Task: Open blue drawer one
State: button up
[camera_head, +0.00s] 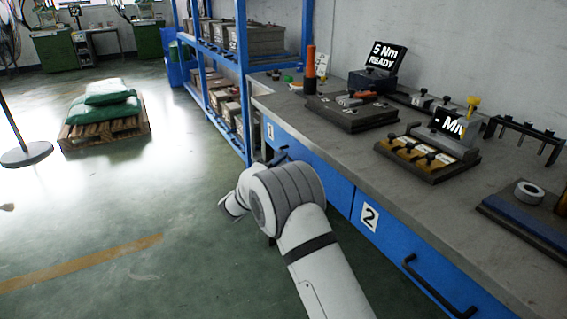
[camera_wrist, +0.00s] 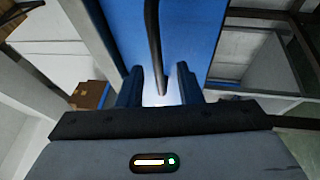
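Blue drawer one (camera_head: 322,178) is in the bench front, marked by a white label "1" (camera_head: 270,131); my arm covers part of it. In the head view its front looks flush with the bench. In the wrist view its blue front (camera_wrist: 190,35) fills the top middle, and the dark bar handle (camera_wrist: 153,45) runs down toward my gripper (camera_wrist: 158,88). The two blue fingers are apart, with the handle's lower end appearing between them and gaps visible beside it. Contact cannot be told. In the head view my gripper is hidden behind my arm.
Drawer two, labelled "2" (camera_head: 369,218), has a black handle (camera_head: 437,288) at lower right. A blue shelf rack (camera_head: 244,80) with bins stands beyond the bench. Tools and fixtures cover the grey worktop (camera_head: 310,135).

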jog(key=shift+x, duration=1)
jog(key=shift+a, duration=0.1)
grip_shut()
